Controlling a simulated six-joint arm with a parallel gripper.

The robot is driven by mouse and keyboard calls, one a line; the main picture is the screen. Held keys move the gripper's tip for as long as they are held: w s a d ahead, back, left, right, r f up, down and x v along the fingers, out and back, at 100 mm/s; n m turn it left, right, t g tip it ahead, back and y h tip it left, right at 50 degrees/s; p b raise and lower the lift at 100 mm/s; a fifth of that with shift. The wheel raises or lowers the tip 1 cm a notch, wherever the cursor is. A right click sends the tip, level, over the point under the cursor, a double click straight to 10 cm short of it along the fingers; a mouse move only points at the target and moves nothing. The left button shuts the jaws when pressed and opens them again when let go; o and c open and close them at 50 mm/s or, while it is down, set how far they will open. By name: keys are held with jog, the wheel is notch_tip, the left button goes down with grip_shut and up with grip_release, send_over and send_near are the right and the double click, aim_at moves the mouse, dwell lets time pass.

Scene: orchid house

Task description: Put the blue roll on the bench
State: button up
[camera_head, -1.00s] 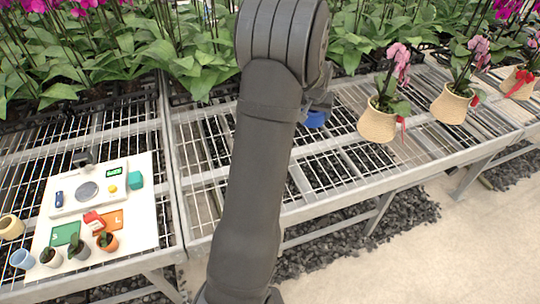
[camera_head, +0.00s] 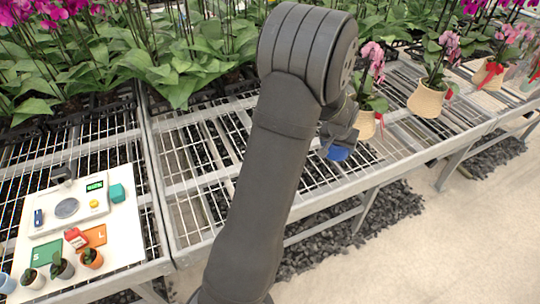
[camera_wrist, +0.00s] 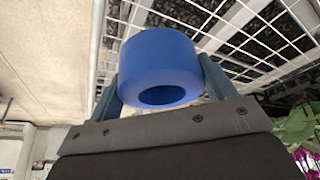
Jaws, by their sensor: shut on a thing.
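The blue roll (camera_wrist: 158,58) is a short, thick ring with a dark hole, held between my gripper's two fingers in the wrist view. My gripper (camera_head: 338,145) is shut on it. In the head view the blue roll (camera_head: 339,154) shows only in part below the gripper, near the front edge of the wire-mesh bench (camera_head: 300,182). The bench mesh also shows beyond the roll in the wrist view (camera_wrist: 232,28). I cannot tell how high the roll is above the bench or floor.
A basket pot with a pink orchid (camera_head: 366,124) stands just right of my gripper, partly hidden. Another basket (camera_head: 427,100) stands farther right. A white board (camera_head: 125,235) with small pots and a device lies at left. Bare mesh lies between board and arm.

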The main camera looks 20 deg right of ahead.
jog(key=w+a+f, duration=0.1)
jog(key=w+f, duration=0.1)
jog(key=w, duration=0.1)
jog(key=w+a+f, duration=0.1)
jog(key=w+f, duration=0.1)
jog(key=w, duration=0.2)
jog(key=w+a+f, duration=0.1)
jog(key=w+f, duration=0.1)
jog(key=w, duration=0.1)
jog(key=shift+w+f, duration=0.35)
jog(key=shift+f, duration=1.95)
jog(key=shift+f, duration=0.15)
jog(key=o, duration=1.1)
jog(key=shift+o, duration=0.2)
jog(key=v, duration=1.2)
jog(key=shift+d, duration=0.1)
